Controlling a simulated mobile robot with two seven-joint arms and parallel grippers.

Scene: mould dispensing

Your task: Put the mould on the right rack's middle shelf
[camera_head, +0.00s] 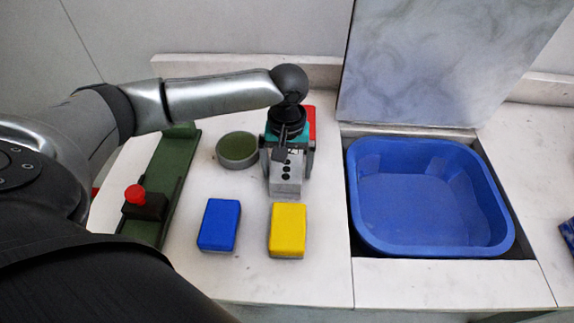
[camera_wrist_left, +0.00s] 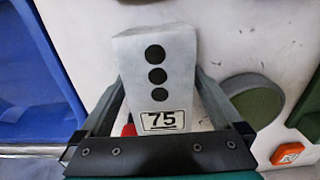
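The mould (camera_head: 286,183) is a pale grey block with a row of three black dots; its "75" label shows in the wrist view (camera_wrist_left: 158,75). My left gripper (camera_head: 287,170) points down over the counter, with one finger along each side of the mould. In the wrist view the fingers (camera_wrist_left: 158,92) appear to press against both its sides. I cannot tell whether the mould touches the counter. My right gripper is not in view. No rack shows in either view.
A blue basin (camera_head: 360,205) sits in a recess on the right, below a marbled panel (camera_head: 440,65). A blue block (camera_head: 219,224), a yellow block (camera_head: 287,229) and a round green dish (camera_head: 237,150) are close by. A green bench tool (camera_head: 170,180) stands left.

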